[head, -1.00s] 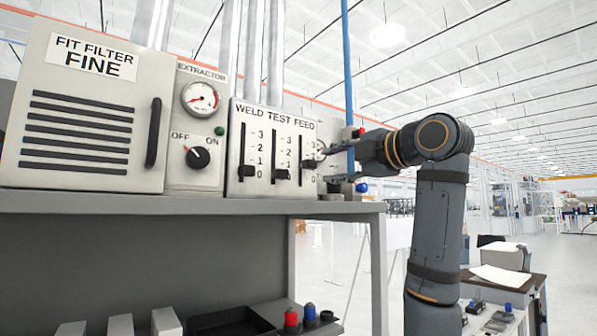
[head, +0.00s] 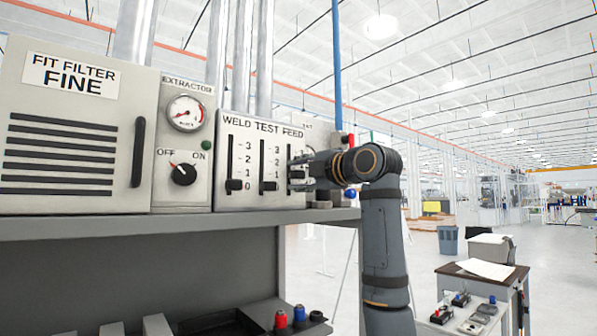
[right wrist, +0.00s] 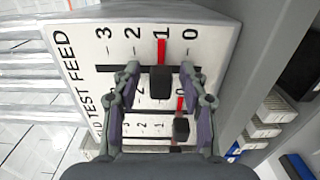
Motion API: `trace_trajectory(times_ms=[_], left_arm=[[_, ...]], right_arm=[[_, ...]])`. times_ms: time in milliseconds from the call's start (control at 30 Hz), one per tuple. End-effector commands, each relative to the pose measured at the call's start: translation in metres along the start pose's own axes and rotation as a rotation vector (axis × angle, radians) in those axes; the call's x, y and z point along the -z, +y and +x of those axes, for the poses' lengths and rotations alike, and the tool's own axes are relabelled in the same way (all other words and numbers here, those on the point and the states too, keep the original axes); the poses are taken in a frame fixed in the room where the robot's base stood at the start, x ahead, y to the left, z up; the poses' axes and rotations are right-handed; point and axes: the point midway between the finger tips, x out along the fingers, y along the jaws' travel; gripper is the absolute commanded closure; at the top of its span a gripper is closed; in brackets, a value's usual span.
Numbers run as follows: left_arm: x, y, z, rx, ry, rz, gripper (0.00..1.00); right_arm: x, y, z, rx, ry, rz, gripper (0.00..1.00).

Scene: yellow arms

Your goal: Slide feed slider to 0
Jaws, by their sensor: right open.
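The slider panel (head: 262,158) marked WELD TEST FEED has three vertical slots with scales from 3 to 0. The feed slider's dark knob (right wrist: 160,82) stands at about 1 in the right wrist view, beside a red mark. My right gripper (right wrist: 160,72) is open, with one finger on each side of this knob along the slot. No clear contact shows. In the head view my right gripper (head: 298,172) reaches in from the right and covers most of the feed slider. My left gripper is not in view.
The weld knob (head: 234,186) and test knob (head: 268,186) sit low, near 0. The extractor box (head: 184,140) with a dial stands to the left. A grey shelf (head: 150,226) runs below the panel. A blue knob (head: 350,193) lies just beyond my gripper.

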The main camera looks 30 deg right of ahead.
Motion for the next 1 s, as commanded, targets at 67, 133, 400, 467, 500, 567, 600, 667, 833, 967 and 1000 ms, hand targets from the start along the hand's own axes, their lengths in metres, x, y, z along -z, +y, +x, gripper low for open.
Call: trace_trajectory(times_ms=[67, 133, 400, 467, 500, 567, 600, 667, 833, 967, 1000], left_arm=[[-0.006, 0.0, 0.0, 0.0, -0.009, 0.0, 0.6], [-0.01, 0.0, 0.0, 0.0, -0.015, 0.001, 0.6], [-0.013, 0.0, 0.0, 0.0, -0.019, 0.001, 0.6], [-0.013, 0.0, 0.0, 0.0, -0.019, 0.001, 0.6], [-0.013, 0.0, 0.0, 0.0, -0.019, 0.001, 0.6], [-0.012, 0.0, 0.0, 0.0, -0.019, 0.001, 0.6], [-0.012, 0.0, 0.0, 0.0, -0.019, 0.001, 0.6], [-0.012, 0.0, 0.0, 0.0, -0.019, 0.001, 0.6], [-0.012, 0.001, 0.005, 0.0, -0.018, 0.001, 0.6], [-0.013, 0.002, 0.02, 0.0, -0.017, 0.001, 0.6], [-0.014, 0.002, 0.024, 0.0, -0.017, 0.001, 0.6]], right_arm=[[0.0, -0.001, 0.0, 0.0, 0.0, 0.0, 0.57], [0.0, -0.001, 0.0, 0.0, 0.0, 0.0, 0.59], [0.0, 0.0, 0.0, 0.0, 0.0, 0.001, 0.96], [0.0, 0.0, 0.0, 0.0, 0.0, 0.001, 1.0], [0.0, 0.0, 0.0, 0.0, 0.0, 0.001, 1.0], [0.0, 0.0, 0.0, 0.0, 0.0, 0.0, 1.0], [0.0, 0.0, 0.0, 0.0, 0.0, 0.0, 1.0], [0.0, 0.0, -0.001, 0.0, 0.0, 0.0, 1.0], [0.0, -0.006, 0.0, 0.0, 0.0, 0.001, 1.0], [0.0, -0.027, 0.0, 0.0, -0.001, 0.0, 1.0], [0.0, -0.033, 0.0, 0.001, -0.001, 0.0, 1.0]])
